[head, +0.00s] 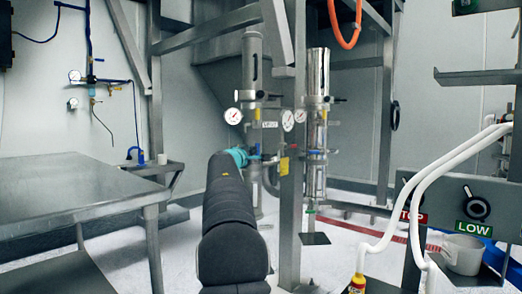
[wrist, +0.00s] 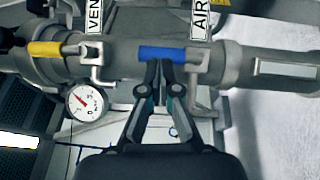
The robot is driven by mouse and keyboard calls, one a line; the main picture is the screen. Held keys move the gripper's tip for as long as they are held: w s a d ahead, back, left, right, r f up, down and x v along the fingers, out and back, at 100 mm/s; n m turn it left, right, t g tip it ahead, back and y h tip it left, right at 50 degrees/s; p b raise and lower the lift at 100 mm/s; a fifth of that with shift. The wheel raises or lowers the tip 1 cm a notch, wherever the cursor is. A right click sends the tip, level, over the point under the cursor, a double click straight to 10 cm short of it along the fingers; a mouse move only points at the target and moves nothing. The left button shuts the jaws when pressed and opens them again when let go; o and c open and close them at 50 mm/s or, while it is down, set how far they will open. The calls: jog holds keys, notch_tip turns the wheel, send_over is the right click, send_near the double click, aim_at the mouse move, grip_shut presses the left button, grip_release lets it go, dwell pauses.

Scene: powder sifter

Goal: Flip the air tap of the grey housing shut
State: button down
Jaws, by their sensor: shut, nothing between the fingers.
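The grey housing (wrist: 125,60) runs across the wrist view as a pipe-like body. The air tap's blue handle (wrist: 162,53) lies lengthwise along it, below the AIR label (wrist: 199,18). My gripper (wrist: 166,66) is shut and empty, its fingertips at the lower edge of the blue handle; I cannot tell whether they touch it. The yellow handle (wrist: 45,48) lies to the left, near the VENT label (wrist: 94,18). In the head view my arm reaches to the housing and hides most of the gripper and tap.
A pressure gauge (wrist: 87,102) hangs below the housing, left of my fingers. In the head view a grey upright post (head: 290,220) stands just right of my arm. A metal table (head: 70,185) is at the left. White hoses (head: 405,205) and a LOW switch panel (head: 474,215) are at the right.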

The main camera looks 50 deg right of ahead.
jog(key=shift+s+d+r, duration=0.1)
jog(key=shift+r, duration=0.15)
jog(key=shift+b, duration=0.35)
jog(key=w+a+b+v, duration=0.1)
jog(key=w+b+v, duration=0.2)
jog(key=v, duration=1)
jog(key=shift+r+b, duration=0.25)
jog(key=shift+b, duration=0.4)
jog(key=shift+s, duration=0.1)
